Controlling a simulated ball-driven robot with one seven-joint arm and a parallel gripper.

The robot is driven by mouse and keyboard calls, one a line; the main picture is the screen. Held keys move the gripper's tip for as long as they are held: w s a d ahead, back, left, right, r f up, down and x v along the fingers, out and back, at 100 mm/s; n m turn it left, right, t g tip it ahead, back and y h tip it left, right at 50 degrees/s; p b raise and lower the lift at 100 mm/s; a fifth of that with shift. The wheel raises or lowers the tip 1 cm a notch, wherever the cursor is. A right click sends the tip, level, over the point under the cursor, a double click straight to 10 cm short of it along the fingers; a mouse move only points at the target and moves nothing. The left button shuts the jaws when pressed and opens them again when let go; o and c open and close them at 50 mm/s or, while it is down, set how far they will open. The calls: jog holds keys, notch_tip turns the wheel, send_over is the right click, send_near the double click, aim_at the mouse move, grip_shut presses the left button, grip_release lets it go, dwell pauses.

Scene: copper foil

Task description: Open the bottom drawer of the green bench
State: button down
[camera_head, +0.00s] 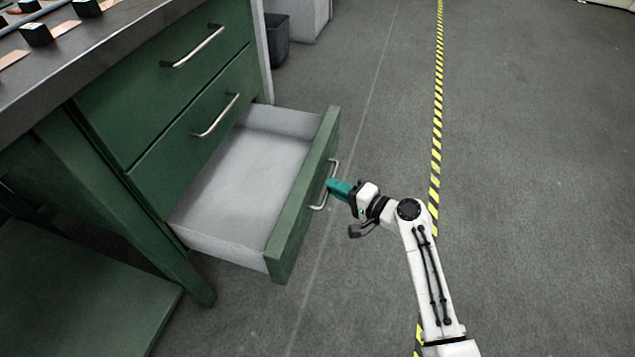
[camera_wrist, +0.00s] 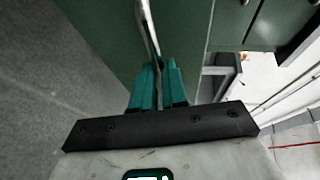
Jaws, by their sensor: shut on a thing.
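The green bench (camera_head: 150,110) stands at the left in the head view with several drawers. Its bottom drawer (camera_head: 307,200) is pulled well out, and its pale inside (camera_head: 240,180) shows empty. The two drawers above it are closed. My gripper (camera_head: 331,188) is at the front of the bottom drawer, its teal fingers shut on the metal bar handle (camera_head: 334,168). In the wrist view the handle (camera_wrist: 147,25) runs up from between the teal fingers (camera_wrist: 158,85), in front of the green drawer face (camera_wrist: 110,40).
A dark bin (camera_head: 274,40) stands beyond the bench's far end. A green lower shelf (camera_head: 75,290) lies at the lower left. Grey floor (camera_head: 540,180) is clear to the right, crossed by a yellow and black tape line (camera_head: 437,100).

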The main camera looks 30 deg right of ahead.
jog(key=s+d, duration=0.4)
jog(key=shift+s+d, duration=0.15)
jog(key=shift+s, duration=0.05)
jog(key=shift+f, duration=0.1)
jog(key=c, duration=1.2)
grip_release()
jog(key=shift+o, duration=0.2)
jog(key=p+v, duration=0.3)
jog(key=v, duration=0.7)
jog(key=shift+s, duration=0.3)
jog(key=shift+d, duration=0.1)
